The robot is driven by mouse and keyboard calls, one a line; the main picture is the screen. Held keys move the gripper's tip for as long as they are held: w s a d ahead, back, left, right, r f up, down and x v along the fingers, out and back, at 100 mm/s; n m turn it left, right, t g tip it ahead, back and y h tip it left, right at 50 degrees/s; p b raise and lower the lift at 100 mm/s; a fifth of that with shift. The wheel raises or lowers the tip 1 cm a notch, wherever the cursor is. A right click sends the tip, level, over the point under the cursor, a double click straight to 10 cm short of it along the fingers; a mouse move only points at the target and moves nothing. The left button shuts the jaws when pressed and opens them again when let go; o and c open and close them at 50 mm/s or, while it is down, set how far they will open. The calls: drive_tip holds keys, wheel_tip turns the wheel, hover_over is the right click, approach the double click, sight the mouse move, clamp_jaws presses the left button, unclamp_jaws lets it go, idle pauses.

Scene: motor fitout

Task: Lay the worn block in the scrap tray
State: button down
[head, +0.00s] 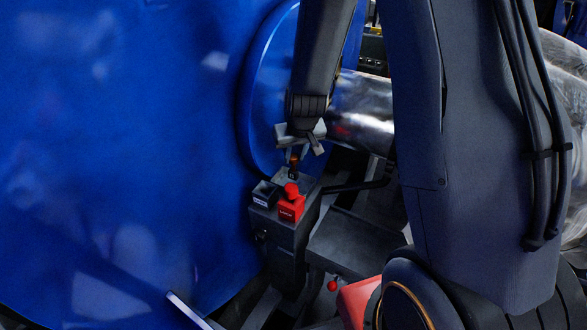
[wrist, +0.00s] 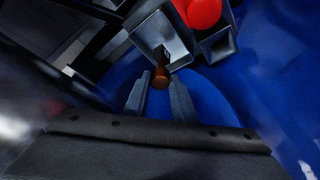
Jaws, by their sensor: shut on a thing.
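My gripper (wrist: 160,88) is shut on a small block with a brown, rounded end (wrist: 158,79) and a dark far end. In the wrist view the block points away from the fingers, over or into a grey square-walled recess (wrist: 146,34); I cannot tell whether it touches. In the head view the block (head: 294,162) hangs below my gripper (head: 298,151), just above the top of a dark pedestal.
A large blue curved housing (head: 130,150) fills the left. A shiny metal shaft (head: 362,110) lies behind my gripper. A dark bar (head: 352,186) extends right of the pedestal (head: 287,245).

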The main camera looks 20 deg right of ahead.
sight(295, 162)
drive_tip(key=shift+f+b, duration=1)
drive_tip(key=shift+f, duration=0.85)
drive_tip(key=shift+f, duration=0.1)
drive_tip(key=shift+f, duration=0.1)
drive_tip(key=c, duration=1.5)
unclamp_jaws()
drive_tip(key=shift+o, duration=0.2)
